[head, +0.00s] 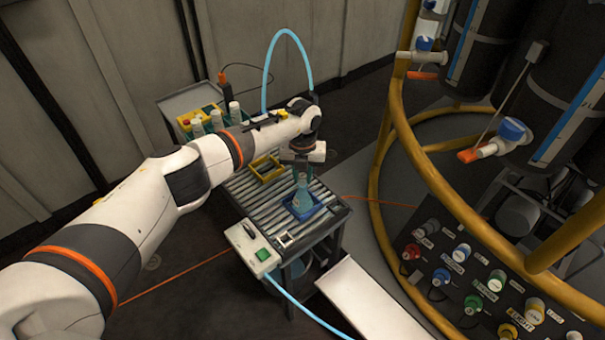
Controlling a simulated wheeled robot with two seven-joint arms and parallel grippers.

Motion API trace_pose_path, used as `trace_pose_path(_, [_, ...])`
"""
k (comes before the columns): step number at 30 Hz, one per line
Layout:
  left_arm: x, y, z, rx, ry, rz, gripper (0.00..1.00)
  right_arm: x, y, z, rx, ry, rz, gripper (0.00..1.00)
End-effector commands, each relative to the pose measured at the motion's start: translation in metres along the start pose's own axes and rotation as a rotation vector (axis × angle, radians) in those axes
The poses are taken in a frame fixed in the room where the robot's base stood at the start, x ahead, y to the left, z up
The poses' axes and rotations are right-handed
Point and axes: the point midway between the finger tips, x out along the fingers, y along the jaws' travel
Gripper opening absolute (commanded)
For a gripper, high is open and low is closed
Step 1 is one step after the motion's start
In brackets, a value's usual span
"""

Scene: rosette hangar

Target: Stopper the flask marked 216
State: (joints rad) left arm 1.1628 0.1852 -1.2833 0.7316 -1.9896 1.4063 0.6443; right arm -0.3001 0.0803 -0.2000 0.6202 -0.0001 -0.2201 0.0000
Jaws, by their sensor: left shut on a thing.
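A pale teal flask (301,200) stands upright in a blue holder (310,213) at the front right of the slatted roller table. Any number on it is too small to read. My left gripper (302,174) reaches in from the left and points down right above the flask, at its neck. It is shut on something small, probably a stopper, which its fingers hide. I cannot tell whether that thing touches the flask mouth. My right gripper is not in view.
A yellow holder (266,169) sits farther back on the roller table (262,200). A control box with a green button (253,249) is at its front left. Several pale bottles (216,120) stand in a crate behind. A yellow tubular frame (445,205) and a panel of coloured caps are right.

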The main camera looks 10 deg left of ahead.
Motion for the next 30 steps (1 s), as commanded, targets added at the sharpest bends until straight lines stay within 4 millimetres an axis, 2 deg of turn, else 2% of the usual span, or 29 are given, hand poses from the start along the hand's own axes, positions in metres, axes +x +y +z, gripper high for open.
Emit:
trace_pose_path(24, [0.0075,-0.0005,0.0000,0.000,0.001,-0.001,0.12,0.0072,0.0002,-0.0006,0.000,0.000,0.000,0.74])
trace_pose_path(25, [0.0075,-0.0005,0.0000,0.000,0.001,-0.001,0.30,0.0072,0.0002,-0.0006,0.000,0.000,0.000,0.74])
trace_pose_path(29, [0.0076,-0.0004,0.0001,0.000,0.000,-0.001,0.51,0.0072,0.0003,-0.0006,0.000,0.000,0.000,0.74])
trace_pose_path(30, [0.0076,-0.0004,0.0001,0.000,0.000,0.000,0.51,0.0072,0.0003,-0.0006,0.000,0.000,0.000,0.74])
